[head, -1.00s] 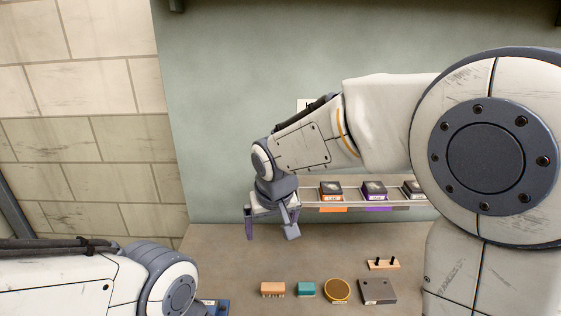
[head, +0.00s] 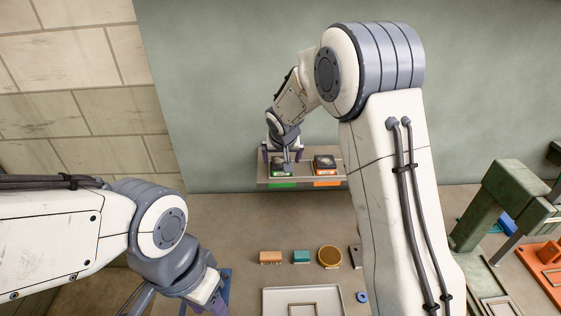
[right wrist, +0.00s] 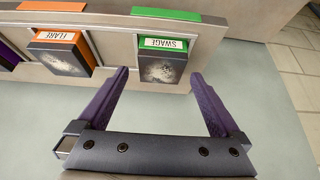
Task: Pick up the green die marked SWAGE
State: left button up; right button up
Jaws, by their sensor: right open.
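The green die marked SWAGE (right wrist: 162,68) sits at the end of a wall shelf in the right wrist view. It has a green top with a white label and a dark, speckled face. In the head view the die (head: 283,172) is partly covered by my right gripper (head: 279,160). That gripper is open and empty. In the right wrist view its purple fingers (right wrist: 160,76) point at the die, one on each side of it in the picture, with no visible contact. My left gripper (head: 190,303) is at the bottom left, cut off by the frame edge.
An orange die marked FLARE (right wrist: 62,52) stands beside the green one on the shelf (head: 263,172). On the table below are a wooden block (head: 270,257), a teal block (head: 301,256), a round brown piece (head: 330,256) and a white tray (head: 274,299). A green press (head: 490,205) stands right.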

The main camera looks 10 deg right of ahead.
jog(key=shift+x, duration=1)
jog(key=shift+a, duration=0.1)
grip_shut()
jog(key=shift+r, duration=0.15)
jog(key=shift+r, duration=0.1)
